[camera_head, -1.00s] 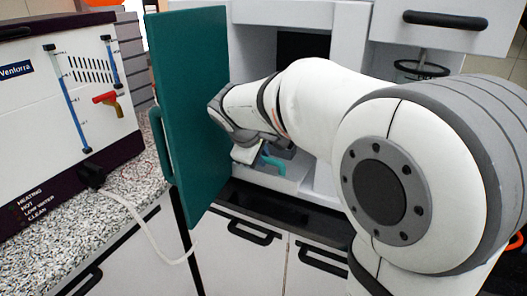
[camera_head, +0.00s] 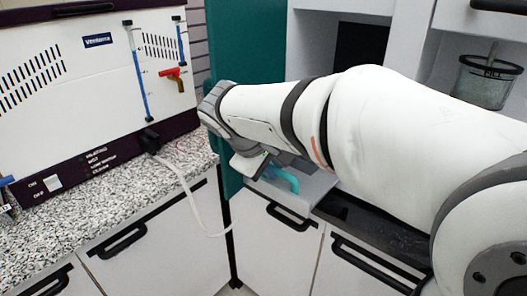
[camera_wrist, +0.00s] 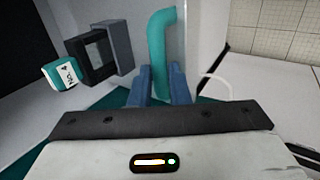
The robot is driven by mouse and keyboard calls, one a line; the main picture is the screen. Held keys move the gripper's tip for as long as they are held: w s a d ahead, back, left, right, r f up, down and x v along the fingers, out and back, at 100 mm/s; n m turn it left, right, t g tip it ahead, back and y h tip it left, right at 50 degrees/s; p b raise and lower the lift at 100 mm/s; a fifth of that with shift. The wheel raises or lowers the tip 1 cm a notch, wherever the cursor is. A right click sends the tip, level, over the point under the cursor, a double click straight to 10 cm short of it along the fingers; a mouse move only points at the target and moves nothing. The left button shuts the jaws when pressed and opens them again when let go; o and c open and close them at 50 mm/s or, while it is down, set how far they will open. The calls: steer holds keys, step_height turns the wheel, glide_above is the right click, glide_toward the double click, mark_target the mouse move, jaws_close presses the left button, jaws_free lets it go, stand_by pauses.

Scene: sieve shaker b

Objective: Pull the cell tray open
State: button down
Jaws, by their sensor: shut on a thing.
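The cell tray (camera_head: 314,190) is a light grey drawer low in the white cabinet, and it sticks out past the cabinet front in the head view. Its teal curved handle (camera_head: 288,180) is at its front. The handle (camera_wrist: 162,40) also shows in the wrist view, upright between my two blue fingers. My gripper (camera_wrist: 160,80) is shut on this handle. In the head view my gripper (camera_head: 262,166) is partly hidden by my wrist, at the handle. My arm hides much of the tray and the compartment behind it.
A teal door (camera_head: 245,50) stands open just left of my wrist. A white Ventorra machine (camera_head: 90,90) stands on the speckled counter (camera_head: 110,205) at left, with a pale hose. A black box (camera_wrist: 97,58) and a teal-and-white block (camera_wrist: 62,75) lie left of the handle.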

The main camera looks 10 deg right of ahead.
steer(key=shift+a, duration=0.15)
steer(key=c, duration=1.6)
jaws_free()
steer(key=shift+a, duration=0.15)
steer(key=shift+o, duration=1.2)
steer(key=shift+s+r, duration=0.1)
steer(key=v, duration=0.7)
steer(key=shift+r+p, duration=0.25)
steer(key=shift+p, duration=0.15)
steer(key=shift+s, duration=0.15)
